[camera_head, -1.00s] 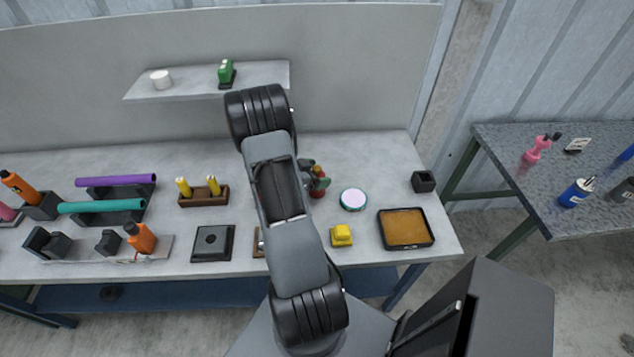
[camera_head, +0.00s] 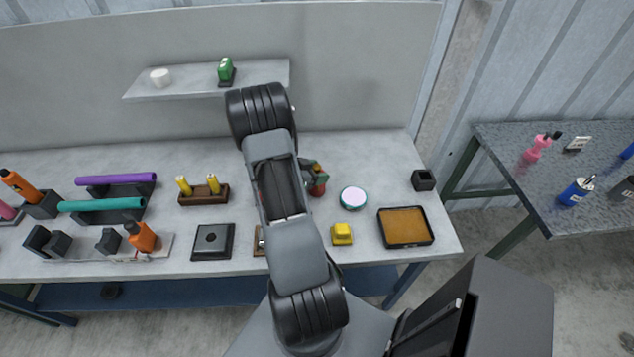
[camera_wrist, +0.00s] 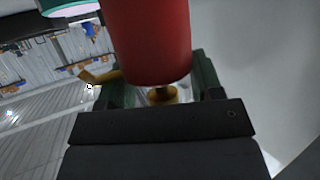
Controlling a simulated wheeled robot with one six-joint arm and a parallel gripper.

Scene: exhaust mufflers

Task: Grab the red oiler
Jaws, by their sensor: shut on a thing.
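The red oiler (camera_wrist: 150,40) fills the upper middle of the wrist view as a red cylinder with a brass-coloured part below it and a brass piece to its left. My gripper (camera_wrist: 155,92) is shut on it, with a dark green finger on each side. In the head view the red oiler (camera_head: 319,188) shows only in part, beside my arm, with my gripper (camera_head: 314,176) around it. My arm hides much of both there, so I cannot tell whether the oiler touches the bench.
A round teal-rimmed dish (camera_head: 353,198), a yellow block (camera_head: 342,233) and an orange-filled tray (camera_head: 405,228) stand to the right. A wooden holder (camera_head: 204,195) with yellow items stands left. A shelf (camera_head: 205,80) hangs behind.

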